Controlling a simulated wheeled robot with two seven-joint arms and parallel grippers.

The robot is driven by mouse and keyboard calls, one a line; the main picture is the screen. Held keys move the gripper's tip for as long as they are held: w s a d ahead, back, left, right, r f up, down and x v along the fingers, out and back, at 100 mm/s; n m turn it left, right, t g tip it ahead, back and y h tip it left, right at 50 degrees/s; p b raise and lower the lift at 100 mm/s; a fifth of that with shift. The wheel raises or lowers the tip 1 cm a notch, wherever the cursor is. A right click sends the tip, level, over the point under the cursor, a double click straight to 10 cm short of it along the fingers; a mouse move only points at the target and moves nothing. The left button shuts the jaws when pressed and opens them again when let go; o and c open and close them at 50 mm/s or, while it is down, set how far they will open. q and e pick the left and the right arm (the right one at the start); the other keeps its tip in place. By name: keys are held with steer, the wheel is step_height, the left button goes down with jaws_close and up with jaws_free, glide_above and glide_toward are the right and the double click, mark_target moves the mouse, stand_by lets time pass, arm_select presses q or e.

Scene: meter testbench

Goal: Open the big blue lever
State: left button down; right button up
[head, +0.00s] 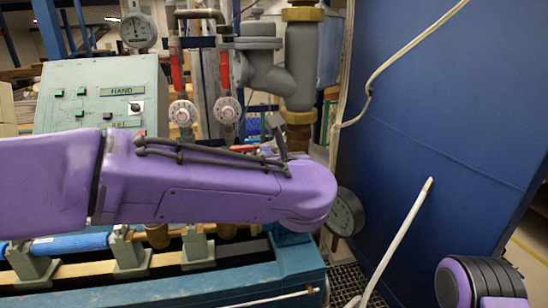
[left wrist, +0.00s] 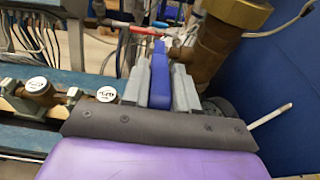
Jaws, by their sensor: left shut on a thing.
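The big blue lever (left wrist: 160,82) stands upright in the left wrist view, between the two grey fingers of my left gripper (left wrist: 161,68). The fingers are closed on it from both sides. Its lower end is hidden by the gripper's dark mount. In the head view my purple left arm reaches across the middle and hides the lever. Most of the gripper is hidden there too. My right gripper is not in view; only part of my right arm shows at the bottom right of the head view.
A thick grey pipe (head: 299,62) with brass fittings rises behind my left arm. A green control box (head: 100,88) stands at left, beside dials and red-handled valves. A large blue panel (head: 450,110) closes off the right. A round gauge (head: 345,213) sits near my left wrist.

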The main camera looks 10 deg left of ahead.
arm_select(q)
steer(key=r+g+p, duration=0.1)
steer(key=w+r+g+p, duration=0.1)
steer(key=p, duration=0.1)
steer(key=r+g+h+p, duration=0.1)
steer(key=p, duration=0.1)
steer(key=shift+w+a+r, duration=0.25)
steer(key=shift+w+r, duration=0.05)
steer(key=shift+r, duration=0.05)
steer(key=shift+w+a+r+g+p, duration=0.15)
steer(key=shift+w+r+g+p, duration=0.15)
steer(key=shift+g+p, duration=0.55)
